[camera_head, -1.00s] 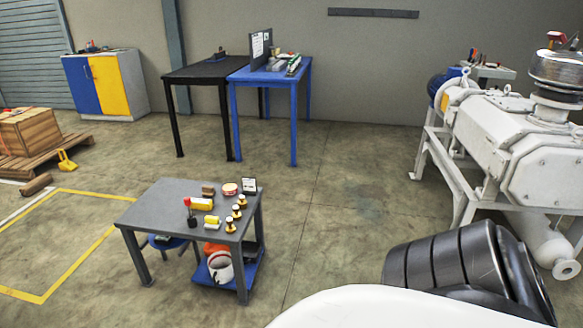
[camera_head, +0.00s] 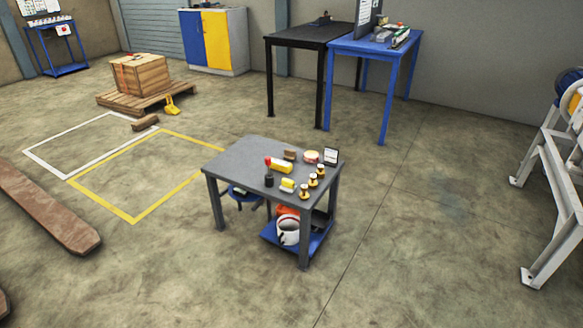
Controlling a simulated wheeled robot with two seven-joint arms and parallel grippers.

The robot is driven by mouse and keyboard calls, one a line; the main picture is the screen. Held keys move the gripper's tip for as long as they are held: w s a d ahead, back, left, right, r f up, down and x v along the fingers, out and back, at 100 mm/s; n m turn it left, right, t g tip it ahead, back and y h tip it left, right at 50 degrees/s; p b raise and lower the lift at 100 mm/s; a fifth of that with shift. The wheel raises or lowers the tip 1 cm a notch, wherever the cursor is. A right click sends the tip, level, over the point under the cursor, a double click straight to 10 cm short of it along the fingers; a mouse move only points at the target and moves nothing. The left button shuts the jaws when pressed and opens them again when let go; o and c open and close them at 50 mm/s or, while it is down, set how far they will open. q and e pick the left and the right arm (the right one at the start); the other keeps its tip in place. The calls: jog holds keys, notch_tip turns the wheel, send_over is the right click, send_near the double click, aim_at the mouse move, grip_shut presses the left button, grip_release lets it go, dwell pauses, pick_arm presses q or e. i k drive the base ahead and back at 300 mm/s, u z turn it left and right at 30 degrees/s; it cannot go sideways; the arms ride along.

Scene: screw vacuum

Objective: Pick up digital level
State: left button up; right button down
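A small grey table (camera_head: 235,160) stands in the middle of the floor with several small items on it. Among them are a yellow block (camera_head: 281,166), a smaller yellow item (camera_head: 288,185), and a small dark-framed item with a pale face (camera_head: 331,156) at the back right corner. I cannot tell for sure which of these is the digital level; they are too small to read. Neither of my grippers is in view.
A blue lower shelf (camera_head: 315,242) holds a white bucket (camera_head: 288,230). A black table (camera_head: 290,33) and a blue table (camera_head: 350,46) stand behind. A pallet with a crate (camera_head: 138,74) is at the back left.

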aim_at(281, 166)
jog(key=z, duration=0.95)
jog(key=i, duration=6.15)
jog(key=u, duration=3.25)
jog(key=i, duration=2.9)
jog(key=z, duration=0.05)
